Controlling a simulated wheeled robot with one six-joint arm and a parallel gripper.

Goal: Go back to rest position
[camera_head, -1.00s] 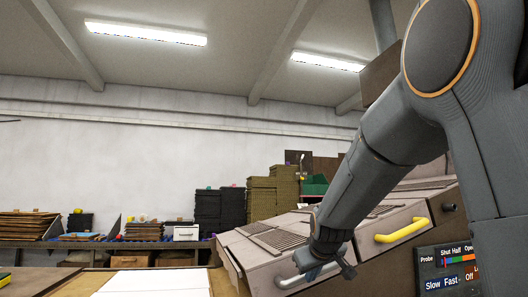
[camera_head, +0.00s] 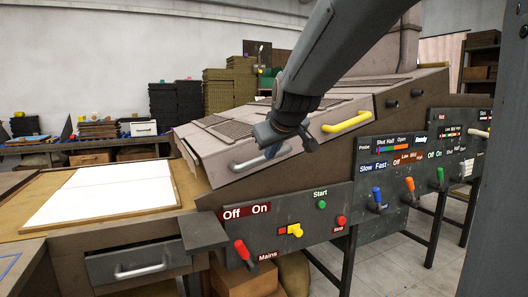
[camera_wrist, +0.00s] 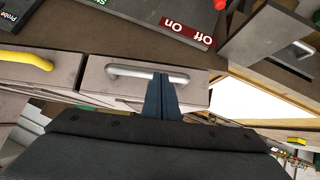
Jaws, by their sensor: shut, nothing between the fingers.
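My gripper (camera_head: 272,150) hangs at the front of the sloped machine, at the end of my grey arm. In the wrist view its dark fingers (camera_wrist: 160,92) are together, with nothing seen between them. The fingers overlap the silver handle (camera_wrist: 125,72) on a brown machine cover. That handle also shows in the head view (camera_head: 248,163), partly behind the gripper. I cannot tell whether the fingers touch it.
A yellow handle (camera_head: 347,121) is on the cover to the right. Below are a panel with a red Mains lever (camera_head: 243,251) and a panel with several coloured levers (camera_head: 409,185). A white sheet (camera_head: 100,192) lies in a wooden frame at left.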

